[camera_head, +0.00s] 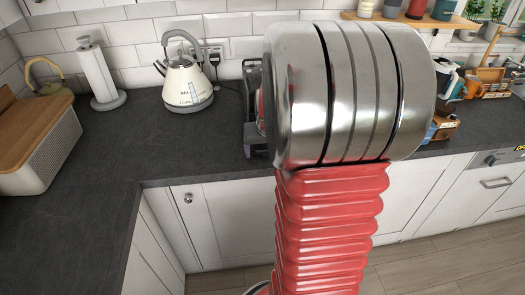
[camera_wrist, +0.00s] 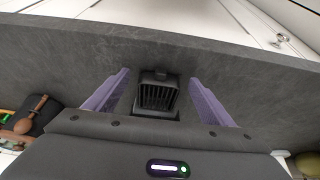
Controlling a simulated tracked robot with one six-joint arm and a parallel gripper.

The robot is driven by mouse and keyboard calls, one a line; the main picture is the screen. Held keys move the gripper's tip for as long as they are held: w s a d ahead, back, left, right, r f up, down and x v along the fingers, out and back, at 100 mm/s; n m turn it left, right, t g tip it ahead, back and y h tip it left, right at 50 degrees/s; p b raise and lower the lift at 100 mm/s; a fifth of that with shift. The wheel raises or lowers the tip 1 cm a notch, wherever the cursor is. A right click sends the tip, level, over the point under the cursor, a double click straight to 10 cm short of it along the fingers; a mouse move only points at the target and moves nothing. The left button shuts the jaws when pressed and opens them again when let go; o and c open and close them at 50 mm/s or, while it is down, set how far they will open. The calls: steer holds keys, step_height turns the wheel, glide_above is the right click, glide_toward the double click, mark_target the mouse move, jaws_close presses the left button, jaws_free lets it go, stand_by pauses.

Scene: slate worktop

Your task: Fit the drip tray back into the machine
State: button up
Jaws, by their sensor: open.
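My gripper (camera_wrist: 158,78) is open in the wrist view, with its two purple fingers apart. A small black slatted piece (camera_wrist: 158,94), which looks like the drip tray, is between the fingers over the dark worktop, with gaps on both sides. A black part shows just below it, partly hidden by my gripper's housing. I cannot tell whether the tray is in the machine or apart from it. In the head view my arm covers the middle. Dark parts with some purple show at its left edge, and I cannot make out the machine there.
A cream kettle (camera_head: 187,84), a paper towel roll (camera_head: 97,72) and a bread bin (camera_head: 38,145) stand at the left on the slate worktop (camera_head: 150,135). Mugs and a wooden rack (camera_head: 488,82) are at the right. The worktop's front edge is close to the slatted piece.

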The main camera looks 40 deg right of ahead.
steer(key=shift+s+r, duration=0.1)
steer(key=shift+r, duration=0.15)
steer(key=v, duration=1.3)
steer(key=shift+r, duration=0.15)
stand_by(0.3)
steer(key=s+a+n+y, duration=0.1)
steer(key=s+a+n, duration=0.2)
steer(key=a, duration=1.1)
steer(key=s+a+n+t+y, duration=0.1)
steer(key=s+a+n, duration=0.2)
steer(key=a, duration=1.1)
steer(key=s, duration=0.3)
steer(key=shift+s+r+n+t+y, duration=0.3)
steer(key=shift+n+y, duration=0.1)
